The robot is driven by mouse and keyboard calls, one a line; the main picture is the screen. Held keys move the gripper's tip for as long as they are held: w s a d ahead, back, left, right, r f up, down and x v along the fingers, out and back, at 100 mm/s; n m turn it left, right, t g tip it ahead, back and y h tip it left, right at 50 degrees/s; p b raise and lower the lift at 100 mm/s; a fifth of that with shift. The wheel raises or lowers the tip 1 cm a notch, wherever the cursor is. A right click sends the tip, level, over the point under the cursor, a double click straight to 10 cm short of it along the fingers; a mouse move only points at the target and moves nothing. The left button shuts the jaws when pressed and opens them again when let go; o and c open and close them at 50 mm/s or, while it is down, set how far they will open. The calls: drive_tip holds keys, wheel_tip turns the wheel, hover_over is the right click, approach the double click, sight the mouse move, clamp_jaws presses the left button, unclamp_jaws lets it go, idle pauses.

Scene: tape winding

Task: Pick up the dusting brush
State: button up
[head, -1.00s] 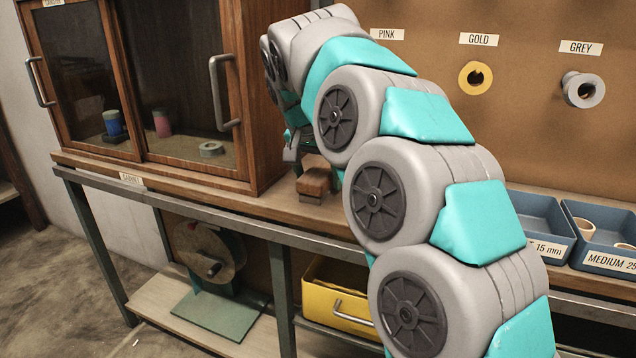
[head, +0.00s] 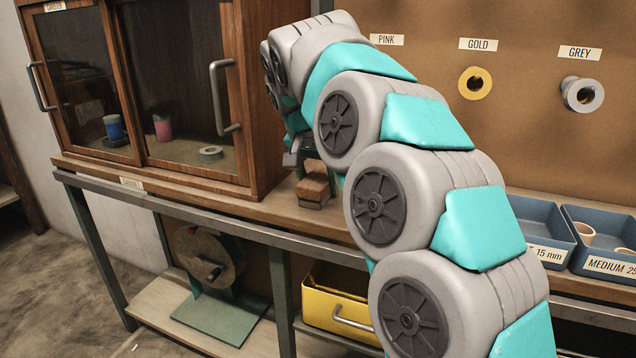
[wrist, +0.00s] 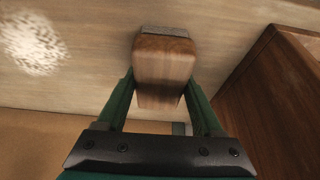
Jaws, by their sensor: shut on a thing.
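The dusting brush (head: 314,188) is a small brown wooden block with a grey strip at one end. It is at the bench top just right of the cabinet. In the wrist view the brush (wrist: 163,68) sits between the two green fingers of my gripper (wrist: 161,82), which is shut on its sides. In the head view my arm hides most of the gripper. I cannot tell whether the brush touches the bench.
The wooden cabinet (head: 190,172) with glass doors stands close left of the brush. Blue trays (head: 600,240) are at the right, and a gold roll (head: 465,83) and a grey roll (head: 570,95) hang on the back board. A pale speckled patch (wrist: 35,42) shows on the bench surface.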

sight(320, 174)
drive_tip(key=shift+r, duration=1.9)
drive_tip(key=shift+s+d, duration=0.1)
drive_tip(key=shift+s, duration=0.05)
drive_tip(key=s+d+b, duration=0.1)
drive_tip(key=s+d, duration=0.2)
drive_tip(key=s, duration=0.1)
drive_tip(key=s+d+r, duration=0.1)
drive_tip(key=s+d, duration=0.2)
drive_tip(key=s, duration=0.1)
drive_tip(key=s+d+b, duration=0.1)
drive_tip(key=s+d, duration=0.2)
drive_tip(key=s, duration=0.1)
drive_tip(key=shift+s+d+r+b, duration=0.15)
drive_tip(key=shift+d+r+b, duration=0.15)
drive_tip(key=shift+r+b, duration=0.05)
